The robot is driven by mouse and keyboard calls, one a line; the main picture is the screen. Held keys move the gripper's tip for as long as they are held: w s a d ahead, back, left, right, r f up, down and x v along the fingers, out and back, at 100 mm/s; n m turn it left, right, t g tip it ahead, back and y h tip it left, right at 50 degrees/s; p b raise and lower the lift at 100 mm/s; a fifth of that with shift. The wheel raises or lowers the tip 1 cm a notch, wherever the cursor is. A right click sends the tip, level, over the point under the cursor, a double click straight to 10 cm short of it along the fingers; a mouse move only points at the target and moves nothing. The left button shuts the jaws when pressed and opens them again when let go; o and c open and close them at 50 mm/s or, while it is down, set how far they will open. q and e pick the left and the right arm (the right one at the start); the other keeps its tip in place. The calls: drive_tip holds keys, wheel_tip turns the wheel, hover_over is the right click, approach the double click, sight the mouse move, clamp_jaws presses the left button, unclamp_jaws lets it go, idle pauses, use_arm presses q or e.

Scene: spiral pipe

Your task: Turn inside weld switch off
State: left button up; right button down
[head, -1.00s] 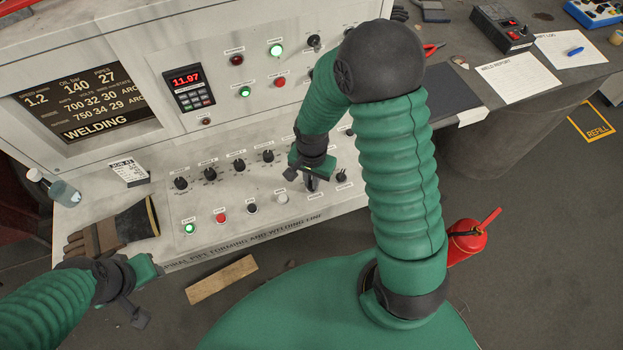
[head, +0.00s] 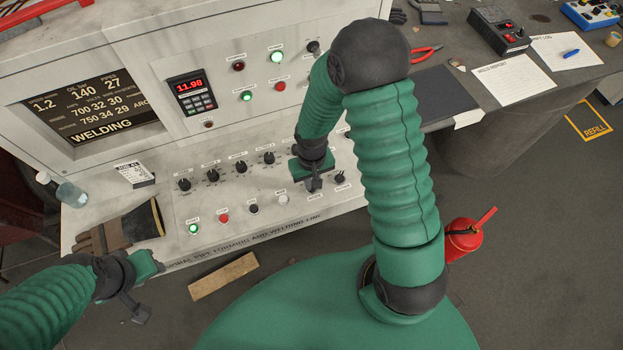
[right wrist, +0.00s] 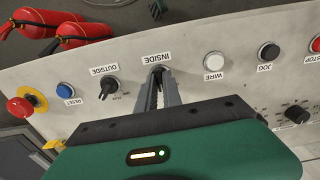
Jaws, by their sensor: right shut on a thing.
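The inside weld switch (right wrist: 158,71) is a dark knob under the INSIDE label in the right wrist view, mostly hidden by my fingers. My right gripper (right wrist: 158,88) is shut on it, with the fingers on either side of the knob. In the head view my right gripper (head: 314,184) reaches down to the lower right of the sloped panel (head: 230,215). The outside switch (right wrist: 109,88) is a black knob right beside it, also seen in the head view (head: 340,177). My left gripper (head: 138,297) hangs empty in front of the panel; its jaw opening is unclear.
A white button (right wrist: 214,62), black jog button (right wrist: 268,52) and blue reset button (right wrist: 66,90) flank the switches. A red emergency stop (right wrist: 20,108) sits at the panel's end. The screen (head: 90,105) reads WELDING.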

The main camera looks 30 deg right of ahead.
drive_tip(key=n, duration=0.2)
drive_tip(key=n+p, duration=0.1)
drive_tip(key=n, duration=0.1)
drive_tip(key=shift+w+r+n+p, duration=0.15)
drive_tip(key=shift+n+p, duration=0.8)
drive_tip(key=shift+n, duration=1.35)
drive_tip(key=c, duration=1.5)
unclamp_jaws()
drive_tip(key=shift+f, duration=0.2)
wheel_tip(320, 180, up, 17)
drive_tip(key=shift+p, duration=0.4)
drive_tip(key=shift+f, duration=0.1)
